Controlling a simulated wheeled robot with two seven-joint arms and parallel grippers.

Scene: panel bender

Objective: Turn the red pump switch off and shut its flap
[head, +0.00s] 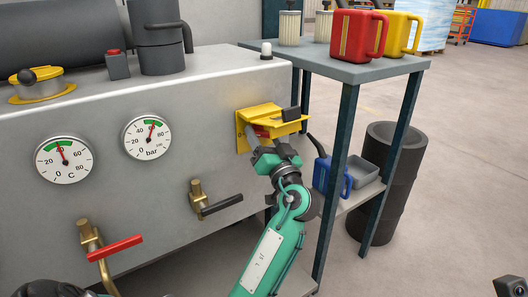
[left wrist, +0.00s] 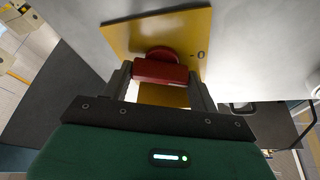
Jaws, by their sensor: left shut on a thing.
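The red pump switch (left wrist: 160,72) sits on a yellow plate (left wrist: 185,32) with a "0" mark to its right in the left wrist view. My left gripper (left wrist: 161,83) has one finger on each side of its red bar and is shut on it. In the head view the left gripper (head: 267,147) reaches up to the switch from below, and only a little red (head: 261,132) shows. The yellow flap (head: 270,114) is open and sticks out above the switch and my fingers, with a black tab (head: 291,114).
Left of the switch are two gauges (head: 147,137), a black-handled valve (head: 220,204) and a red-handled valve (head: 115,247). A table (head: 350,72) with red and yellow cans stands close at right. A blue can (head: 330,172) sits on its lower shelf.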

